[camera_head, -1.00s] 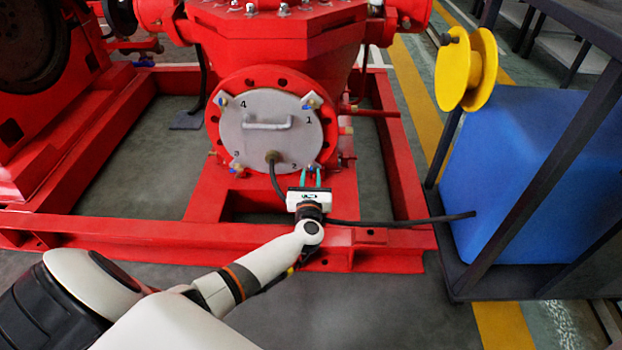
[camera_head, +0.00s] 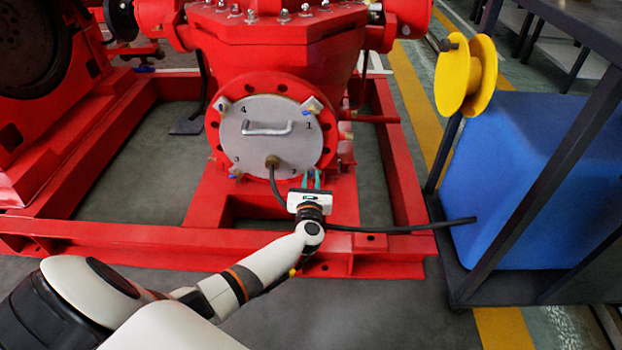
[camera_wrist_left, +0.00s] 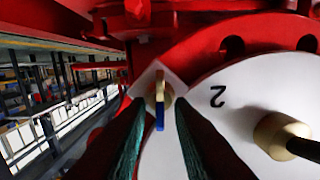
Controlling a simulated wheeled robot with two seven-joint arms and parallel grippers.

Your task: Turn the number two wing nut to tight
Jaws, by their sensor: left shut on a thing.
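The number two wing nut (camera_wrist_left: 160,100) is a small brass-coloured nut with a blue end, on a pale diamond-shaped plate at the edge of the grey round cover (camera_head: 250,150). In the wrist view its bar stands upright, blue end down, beside the printed 2. My left gripper (camera_head: 311,180) is at the cover's lower right. Its green fingers (camera_wrist_left: 158,130) lie on both sides of the blue end and are shut on the nut. In the head view this nut is mostly hidden by the gripper. My right gripper is not in view.
A black hose (camera_head: 400,227) runs from the cover's lower fitting (camera_head: 272,161) past my left gripper to the right. A handle (camera_head: 268,130) sticks out from the cover. A red frame (camera_head: 150,235) lies below. A blue tank (camera_head: 530,180) and yellow reel (camera_head: 466,75) stand right.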

